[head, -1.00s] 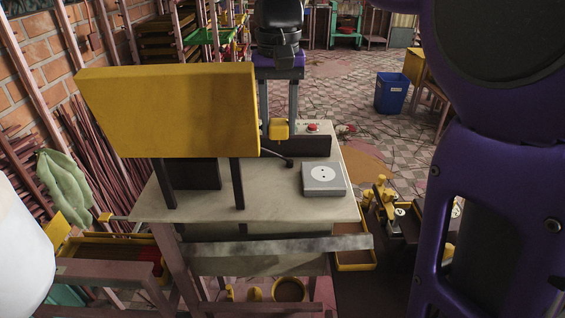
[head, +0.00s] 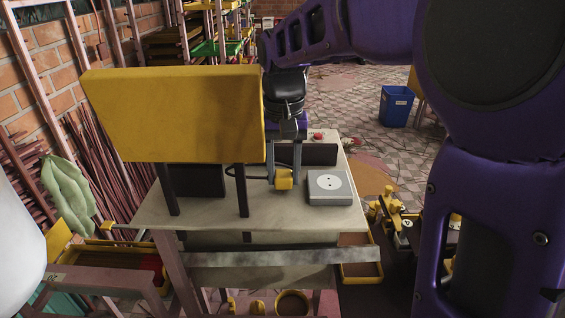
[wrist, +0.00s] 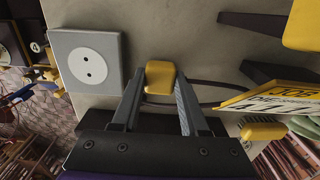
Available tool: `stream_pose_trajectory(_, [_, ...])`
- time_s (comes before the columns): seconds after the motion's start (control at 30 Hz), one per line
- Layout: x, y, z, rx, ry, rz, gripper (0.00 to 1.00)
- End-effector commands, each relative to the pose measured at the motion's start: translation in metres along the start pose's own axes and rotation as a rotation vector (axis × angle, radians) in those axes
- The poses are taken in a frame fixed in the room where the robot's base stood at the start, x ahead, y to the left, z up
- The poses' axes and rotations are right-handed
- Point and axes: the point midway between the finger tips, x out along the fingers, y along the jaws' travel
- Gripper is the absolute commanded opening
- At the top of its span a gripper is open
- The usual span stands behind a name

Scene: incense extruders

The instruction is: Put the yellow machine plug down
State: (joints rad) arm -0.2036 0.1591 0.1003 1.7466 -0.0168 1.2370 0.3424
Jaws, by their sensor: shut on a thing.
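The yellow machine plug (head: 284,179) is between the fingertips of my gripper (head: 283,165), just left of the grey socket box (head: 329,187). In the wrist view the plug (wrist: 160,77) sits at the ends of both fingers of my gripper (wrist: 159,88), which is shut on it. A dark cord runs from the plug to the side. The socket box also shows in the wrist view (wrist: 90,62), with an empty round white two-hole socket, apart from the plug. The plug is low over the pale tabletop (head: 215,212); I cannot tell whether it touches.
A large yellow machine box (head: 172,113) on dark legs stands left of my gripper. A dark control box with a red button (head: 318,136) is behind. Bare tabletop lies in front of the plug. A blue bin (head: 396,106) stands on the floor.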

Motion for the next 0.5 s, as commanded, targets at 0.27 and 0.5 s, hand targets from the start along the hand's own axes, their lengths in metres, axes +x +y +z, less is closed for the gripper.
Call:
stream_pose_trajectory(0.27, [0.0092, 0.0000, -0.0001, 0.000, 0.001, 0.000, 0.00])
stream_pose_trajectory(0.5, [0.0113, 0.0000, -0.0001, 0.000, 0.001, 0.000, 0.51])
